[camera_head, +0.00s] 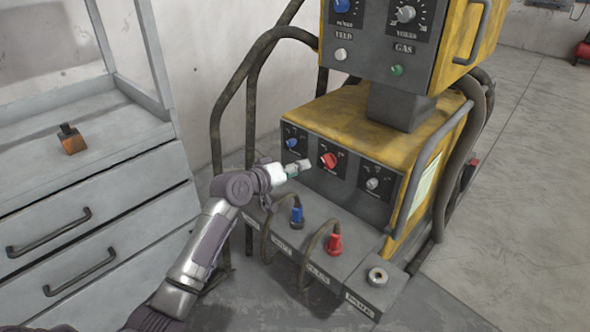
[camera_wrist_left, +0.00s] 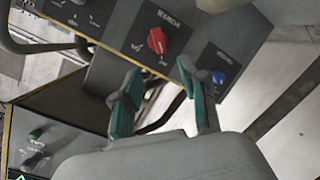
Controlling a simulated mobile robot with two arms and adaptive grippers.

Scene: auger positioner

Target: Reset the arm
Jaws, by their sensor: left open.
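My left arm comes in from the lower left in the head view. Its gripper (camera_head: 296,168) is in front of the lower panel of the yellow machine (camera_head: 350,105), near the red knob (camera_head: 328,160) and below the blue knob (camera_head: 292,143). In the left wrist view, the two teal-padded fingers (camera_wrist_left: 160,88) stand apart with nothing between them. The red knob (camera_wrist_left: 157,40) is beyond the gap between them, and the blue knob (camera_wrist_left: 218,77) is to the right. The gripper appears clear of the knobs. My right gripper is not in view.
Blue (camera_head: 297,215) and red plugs (camera_head: 334,243) with cables rise from the ledge below the panel. Thick hoses (camera_head: 217,130) hang left of the machine. A grey drawer cabinet (camera_head: 95,205) with a small orange-brown object (camera_head: 71,140) stands left.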

